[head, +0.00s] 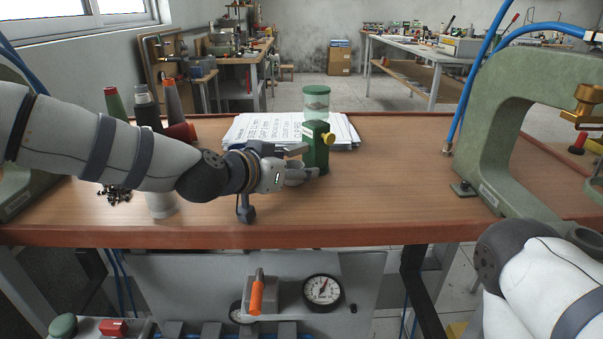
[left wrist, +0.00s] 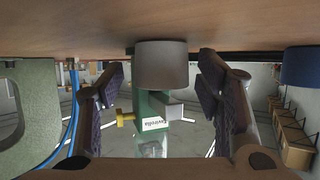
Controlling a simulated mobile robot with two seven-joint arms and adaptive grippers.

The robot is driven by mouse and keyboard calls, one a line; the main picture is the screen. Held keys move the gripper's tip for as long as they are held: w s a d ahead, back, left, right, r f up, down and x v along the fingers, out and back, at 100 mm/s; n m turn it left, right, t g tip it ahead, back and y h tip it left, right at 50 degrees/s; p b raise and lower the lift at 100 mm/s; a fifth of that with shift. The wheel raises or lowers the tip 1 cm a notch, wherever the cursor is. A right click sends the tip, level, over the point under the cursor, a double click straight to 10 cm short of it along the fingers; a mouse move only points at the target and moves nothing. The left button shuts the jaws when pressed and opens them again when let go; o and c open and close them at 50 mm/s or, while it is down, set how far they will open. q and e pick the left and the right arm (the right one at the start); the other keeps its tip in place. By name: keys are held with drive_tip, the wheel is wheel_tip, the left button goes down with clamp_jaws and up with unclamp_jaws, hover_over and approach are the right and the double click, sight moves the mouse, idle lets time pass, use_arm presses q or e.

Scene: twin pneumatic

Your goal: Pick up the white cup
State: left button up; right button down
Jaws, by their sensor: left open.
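The cup (left wrist: 161,65), a plain pale grey-white cylinder, stands on the table in the left wrist view, which shows the scene upside down. It is between the two spread fingers of my left gripper (left wrist: 164,80), with a gap on each side. In the head view, the left gripper (head: 302,164) reaches in from the left at table height. Its fingers hide most of the cup (head: 296,169). The left gripper is open. My right forearm shows at the lower right of the head view, but its gripper is out of view.
A green box with a yellow knob (head: 317,146) stands just beyond the cup, before a paper stack (head: 255,130). Thread cones (head: 147,108) stand at the left behind my arm. A green press frame (head: 510,120) stands at the right. The table's right middle (head: 405,185) is clear.

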use_arm(q)
drive_tip(key=shift+s+a+r, duration=0.15)
drive_tip(key=shift+s, duration=0.05)
drive_tip(key=shift+c, duration=0.3)
drive_tip(key=shift+s+a+r, duration=0.1)
drive_tip(key=shift+s+a, duration=0.05)
drive_tip(key=shift+a, duration=0.05)
drive_tip(key=c, duration=0.4)
drive_tip(key=shift+d, duration=0.1)
drive_tip(key=c, duration=0.6)
drive_tip(key=shift+c, duration=0.2)
